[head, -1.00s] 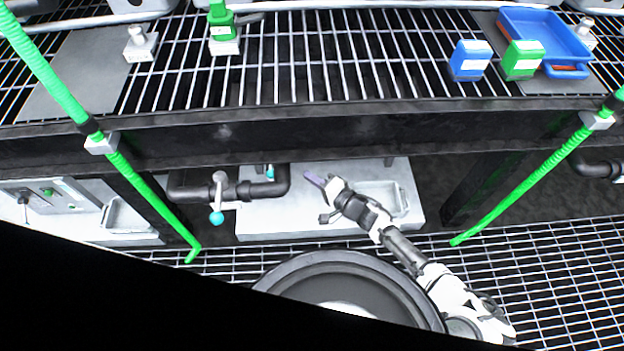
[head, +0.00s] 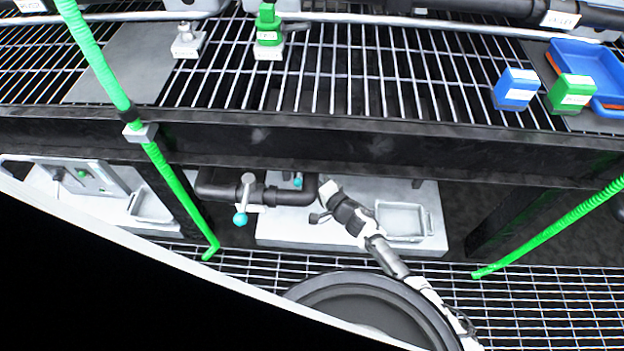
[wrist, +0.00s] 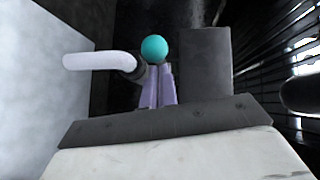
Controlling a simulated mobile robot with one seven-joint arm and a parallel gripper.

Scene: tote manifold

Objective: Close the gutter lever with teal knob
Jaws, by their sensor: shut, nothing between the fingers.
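Two teal knobs show in the head view below the bench. One teal knob (head: 240,218) hangs at the low end of a light lever (head: 247,190) on the dark pipe (head: 282,196). A smaller teal knob (head: 298,180) shows behind the pipe, its lever mostly hidden. In the wrist view, a teal knob (wrist: 154,48) sits just past my purple fingertips (wrist: 160,70), beside a white bent bar (wrist: 100,61). I cannot tell whether they touch. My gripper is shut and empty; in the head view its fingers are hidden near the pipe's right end.
A dark beam (head: 300,140) runs above my arm. Green hoses (head: 175,190) hang at left and right (head: 560,225). A pale plate (head: 350,235) with a tray recess (head: 403,220) lies beneath. Blue and green blocks stand on the grating above.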

